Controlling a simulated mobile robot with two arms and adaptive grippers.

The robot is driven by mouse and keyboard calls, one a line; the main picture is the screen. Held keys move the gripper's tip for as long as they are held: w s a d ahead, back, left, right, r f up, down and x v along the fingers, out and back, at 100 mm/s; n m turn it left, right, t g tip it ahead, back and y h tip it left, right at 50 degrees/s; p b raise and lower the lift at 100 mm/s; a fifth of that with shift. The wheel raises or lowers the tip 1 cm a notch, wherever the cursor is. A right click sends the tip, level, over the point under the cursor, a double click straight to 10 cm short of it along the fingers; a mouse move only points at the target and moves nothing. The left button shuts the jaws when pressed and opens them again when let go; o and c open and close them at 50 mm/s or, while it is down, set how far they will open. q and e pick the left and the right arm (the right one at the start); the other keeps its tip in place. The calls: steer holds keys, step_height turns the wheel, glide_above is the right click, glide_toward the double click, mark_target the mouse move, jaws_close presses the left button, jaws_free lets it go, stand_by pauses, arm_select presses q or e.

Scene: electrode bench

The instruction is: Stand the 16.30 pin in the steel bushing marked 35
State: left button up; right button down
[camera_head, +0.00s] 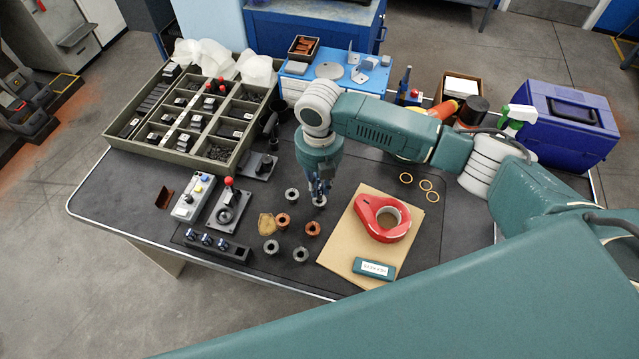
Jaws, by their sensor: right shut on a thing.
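My right gripper (320,187) points straight down over the mat and is shut on a pin, which its fingers mostly hide. Right below the fingertips is a steel bushing (319,202). I cannot tell whether the pin is inside its bore or just above it. Other steel bushings stand nearby: one to the left (292,195), one at the front left (271,247) and one at the front (300,254). Two copper-coloured bushings (283,220) stand among them. The markings on bushings and pin are too small to read. My left gripper is not in view.
A dark block (217,247) with several small upright pieces lies at the front left. A red tape dispenser (372,218) and a teal labelled box (374,269) are on cardboard (338,250) at the right. A compartment tray (191,141) fills the back left.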

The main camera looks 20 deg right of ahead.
steer(key=shift+p, duration=0.75)
stand_by(1.0)
steer(key=shift+f+b, duration=0.75)
steer(key=shift+f, duration=1.1)
steer(key=c, duration=1.6)
jaws_free()
step_height(320, 180, up, 12)
steer(key=shift+a, duration=0.1)
